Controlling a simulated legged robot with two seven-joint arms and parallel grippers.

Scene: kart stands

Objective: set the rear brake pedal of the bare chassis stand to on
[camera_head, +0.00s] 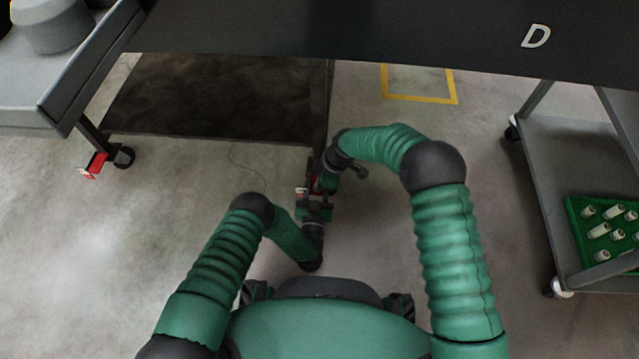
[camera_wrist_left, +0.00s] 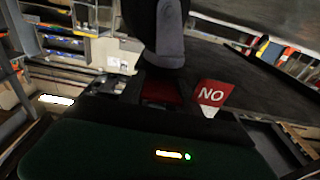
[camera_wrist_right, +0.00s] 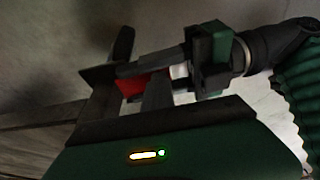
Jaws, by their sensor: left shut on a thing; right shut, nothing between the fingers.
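The dark stand (camera_head: 250,40) spans the top of the head view, with a lower shelf (camera_head: 210,100). The red brake pedal at its near right leg is mostly hidden by my grippers in the head view. Red parts of it show in the left wrist view (camera_wrist_left: 213,95), with white letters that appear as "NO", and in the right wrist view (camera_wrist_right: 145,84). My left gripper (camera_head: 312,192) is low at that leg, shut on the red pedal. My right gripper (camera_head: 325,181) is shut and empty, close beside the left one. The pedal's exact angle is unclear.
Another red pedal (camera_head: 95,165) sits at a caster on the left. A grey bench (camera_head: 75,70) stands at upper left. A grey cart (camera_head: 550,170) on the right carries a green tray (camera_head: 572,215) of pale cylinders. The floor around my arms is clear.

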